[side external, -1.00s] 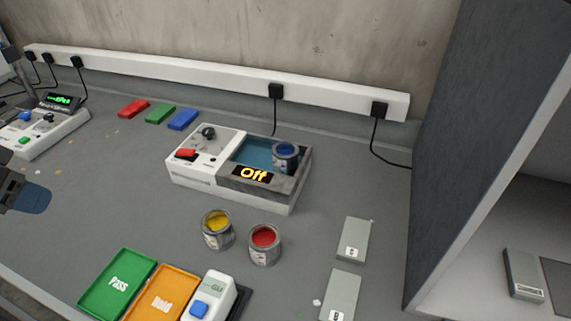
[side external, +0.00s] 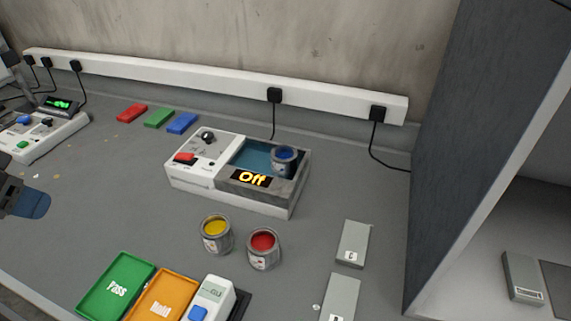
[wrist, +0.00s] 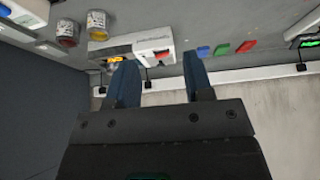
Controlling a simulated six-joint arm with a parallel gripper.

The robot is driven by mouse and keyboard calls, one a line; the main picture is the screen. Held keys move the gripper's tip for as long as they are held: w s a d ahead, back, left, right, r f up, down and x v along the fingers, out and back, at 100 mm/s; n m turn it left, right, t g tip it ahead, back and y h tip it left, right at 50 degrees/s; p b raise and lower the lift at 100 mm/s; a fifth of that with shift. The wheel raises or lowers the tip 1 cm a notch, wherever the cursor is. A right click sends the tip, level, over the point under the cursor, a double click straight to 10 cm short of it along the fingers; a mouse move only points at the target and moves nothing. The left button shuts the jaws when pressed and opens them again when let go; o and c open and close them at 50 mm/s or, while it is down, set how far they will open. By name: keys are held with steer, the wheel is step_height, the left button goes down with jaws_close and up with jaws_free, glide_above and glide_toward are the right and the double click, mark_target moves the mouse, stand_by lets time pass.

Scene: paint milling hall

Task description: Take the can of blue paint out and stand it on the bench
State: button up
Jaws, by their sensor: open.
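The can of blue paint (side external: 284,162) stands upright in the blue basin at the right of a white machine (side external: 200,180), whose display reads "Off". In the side view only a dark blue tip of my gripper (side external: 32,204) shows at the left edge, well left of the machine and apart from the can.
Cans of yellow paint (side external: 215,234) and red paint (side external: 263,249) stand in front of the machine. Green Pass (side external: 117,277) and orange Hold (side external: 150,312) trays lie at the front. Grey blocks (side external: 353,244) lie at the right. The bench (side external: 110,190) left of the machine is clear.

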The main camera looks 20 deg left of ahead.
steer(key=o, duration=0.4)
steer(key=w+d+r+n+g+h, duration=0.1)
steer(key=w+d+r+n, duration=0.2)
steer(key=w+r+n, duration=0.5)
steer(key=n+g+h, duration=0.3)
steer(key=n, duration=1)
glide_above(284, 163)
steer(key=w+a, duration=0.1)
steer(key=a, duration=0.5)
step_height(284, 163, down, 11)
steer(key=x, duration=0.7)
steer(key=shift+d+f, duration=0.2)
steer(key=shift+d, duration=0.1)
steer(key=shift+x, duration=3.25)
